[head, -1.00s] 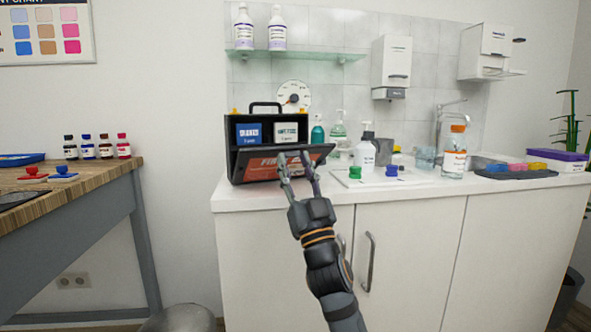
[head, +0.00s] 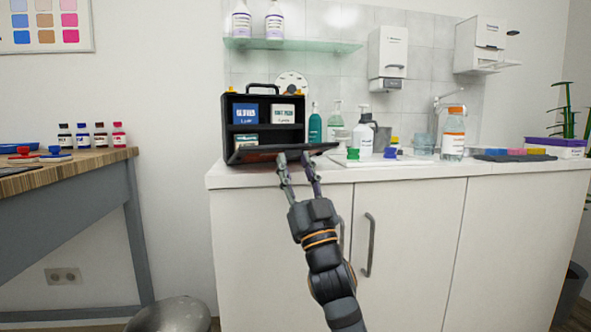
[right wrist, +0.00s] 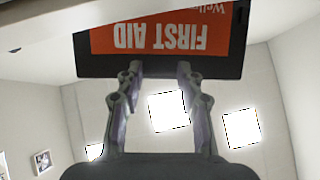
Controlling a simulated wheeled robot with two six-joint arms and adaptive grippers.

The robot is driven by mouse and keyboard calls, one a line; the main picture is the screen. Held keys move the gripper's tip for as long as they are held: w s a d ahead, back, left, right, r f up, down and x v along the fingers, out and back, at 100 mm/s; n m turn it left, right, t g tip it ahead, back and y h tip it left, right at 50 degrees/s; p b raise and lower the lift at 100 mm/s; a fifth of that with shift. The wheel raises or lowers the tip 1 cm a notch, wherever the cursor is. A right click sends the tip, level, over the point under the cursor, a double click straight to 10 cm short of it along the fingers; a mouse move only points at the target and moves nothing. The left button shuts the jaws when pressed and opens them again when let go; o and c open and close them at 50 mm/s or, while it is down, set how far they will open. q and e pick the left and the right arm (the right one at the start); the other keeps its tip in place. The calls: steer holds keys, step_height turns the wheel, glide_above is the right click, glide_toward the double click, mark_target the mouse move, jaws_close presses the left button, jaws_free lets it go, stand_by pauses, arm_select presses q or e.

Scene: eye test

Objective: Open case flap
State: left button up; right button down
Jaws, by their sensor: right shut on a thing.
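The black first aid case (head: 264,128) stands on the white counter in the head view, with a handle on top. Its front is uncovered, showing shelves with a blue box (head: 246,113), a white box (head: 282,114) and a green-and-white box (head: 246,143). The case flap (head: 258,154) is hinged down at the front, close to level. My right gripper (head: 293,156) is shut on the flap's outer edge. In the right wrist view the flap (right wrist: 160,38) shows its red label, upside down, with the fingers (right wrist: 157,72) at its edge. My left gripper is not in view.
Right of the case stand a teal bottle (head: 315,127), a white pump bottle (head: 363,136) and an orange-capped jar (head: 453,133). A glass shelf (head: 335,47) hangs above. A wooden table (head: 95,161) with small bottles is at the left.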

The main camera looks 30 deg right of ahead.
steer(key=f+b, duration=0.1)
steer(key=f, duration=0.1)
steer(key=w+f+b, duration=0.1)
steer(key=f+b, duration=0.1)
steer(key=f, duration=0.1)
steer(key=shift+d, duration=0.1)
stand_by(0.3)
steer(key=c, duration=1.2)
jaws_free()
steer(key=shift+o, duration=1)
steer(key=shift+w, duration=0.15)
steer(key=shift+o, duration=0.8)
steer(key=shift+r, duration=0.1)
steer(key=shift+s, duration=0.2)
steer(key=v, duration=1.2)
